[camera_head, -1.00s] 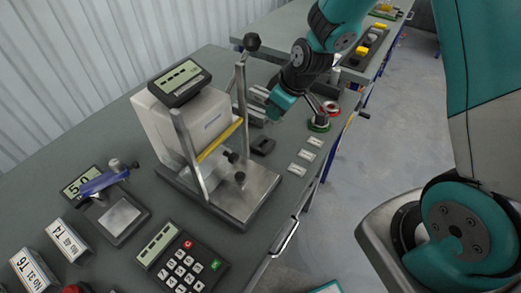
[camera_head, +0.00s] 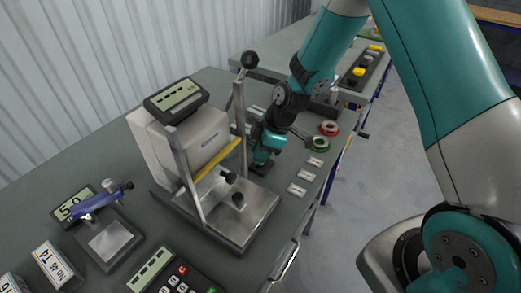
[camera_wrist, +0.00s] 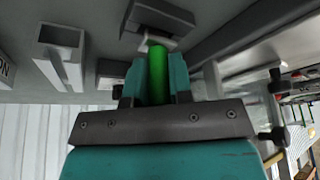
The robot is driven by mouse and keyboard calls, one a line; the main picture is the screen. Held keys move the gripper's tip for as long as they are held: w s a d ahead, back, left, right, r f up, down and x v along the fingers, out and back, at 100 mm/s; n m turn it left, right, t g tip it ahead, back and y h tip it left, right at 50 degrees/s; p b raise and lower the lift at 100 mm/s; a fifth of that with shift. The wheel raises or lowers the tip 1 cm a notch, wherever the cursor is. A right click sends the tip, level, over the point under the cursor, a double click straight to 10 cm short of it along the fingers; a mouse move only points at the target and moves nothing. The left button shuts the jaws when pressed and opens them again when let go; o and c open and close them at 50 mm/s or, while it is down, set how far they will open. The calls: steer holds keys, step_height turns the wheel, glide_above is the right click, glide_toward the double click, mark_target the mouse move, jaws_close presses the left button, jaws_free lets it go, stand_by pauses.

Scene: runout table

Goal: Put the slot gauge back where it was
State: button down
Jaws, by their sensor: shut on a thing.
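The slot gauge (camera_wrist: 157,72) shows in the wrist view as a bright green handle with a pale end piece. My gripper (camera_wrist: 158,88) is shut on the green handle. The pale end meets or overlaps a dark block (camera_wrist: 160,13) in the picture; I cannot tell whether it is inside the block's opening. In the head view my gripper (camera_head: 262,157) is low over the table, behind and right of the press frame. A small dark block (camera_head: 261,168) shows just under it. The gauge itself is hidden there by the gripper.
The press-like frame (camera_head: 237,215) with a yellow bar stands close left of my gripper. White labels (camera_head: 297,189), a green ring (camera_head: 320,145) and a red ring (camera_head: 329,129) lie to the right. A square open metal holder (camera_wrist: 60,45) shows in the wrist view.

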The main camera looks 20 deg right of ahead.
steer(key=shift+f, duration=0.25)
steer(key=shift+f+b, duration=0.3)
steer(key=shift+b, duration=0.15)
steer(key=c, duration=1)
jaws_free()
steer(key=shift+r, duration=0.1)
